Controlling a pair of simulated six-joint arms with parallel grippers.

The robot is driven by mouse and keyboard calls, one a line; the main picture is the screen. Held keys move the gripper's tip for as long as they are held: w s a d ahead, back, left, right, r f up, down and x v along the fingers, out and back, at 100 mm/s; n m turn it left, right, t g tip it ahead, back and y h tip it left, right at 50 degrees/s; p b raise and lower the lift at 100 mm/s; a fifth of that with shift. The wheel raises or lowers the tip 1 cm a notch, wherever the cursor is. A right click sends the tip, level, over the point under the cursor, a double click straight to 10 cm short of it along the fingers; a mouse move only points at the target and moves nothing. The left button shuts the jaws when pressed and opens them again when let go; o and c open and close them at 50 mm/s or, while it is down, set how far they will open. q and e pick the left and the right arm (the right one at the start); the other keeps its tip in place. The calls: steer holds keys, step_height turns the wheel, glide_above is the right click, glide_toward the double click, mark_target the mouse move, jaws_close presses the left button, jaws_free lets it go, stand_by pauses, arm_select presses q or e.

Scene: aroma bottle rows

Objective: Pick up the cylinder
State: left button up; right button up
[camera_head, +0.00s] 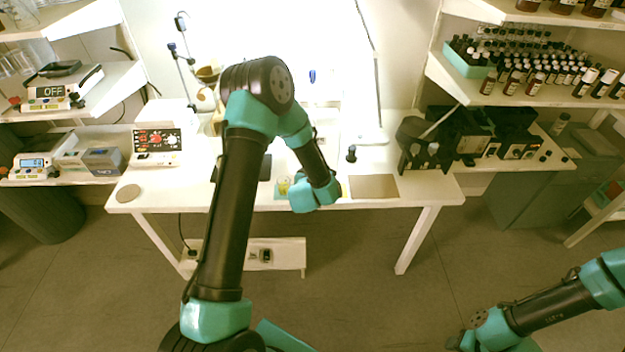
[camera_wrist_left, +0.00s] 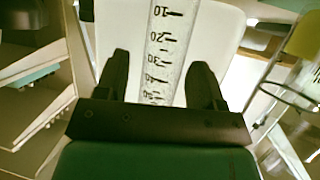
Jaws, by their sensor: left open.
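The clear graduated cylinder (camera_wrist_left: 168,48) with black number marks shows in the left wrist view, running from the top edge down between my fingers. My left gripper (camera_wrist_left: 160,62) is open, with one dark finger on each side of the cylinder. Narrow gaps show between the fingers and the cylinder. The cylinder's lower part is hidden behind the gripper body. In the head view my left arm reaches over the white table and its wrist hides the fingers; I cannot make out the cylinder there. My right arm is at the lower right, with its gripper out of view.
On the white table (camera_head: 375,215) are a small yellowish vessel (camera_head: 284,184) beside my left wrist, a brown square pad (camera_head: 374,186), a round disc (camera_head: 128,193) and a control box (camera_head: 157,146). Dark equipment (camera_head: 425,146) and bottle shelves (camera_head: 550,92) stand at the right.

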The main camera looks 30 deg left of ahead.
arm_select(q)
steer(key=c, duration=1.1)
steer(key=shift+r, duration=0.4)
steer(key=d+v, duration=0.1)
steer(key=v, duration=0.4)
steer(key=d+f+v, duration=0.1)
steer(key=v, duration=0.4)
steer(key=f+v, duration=0.1)
steer(key=v, duration=0.5)
steer(key=shift+d, duration=0.45)
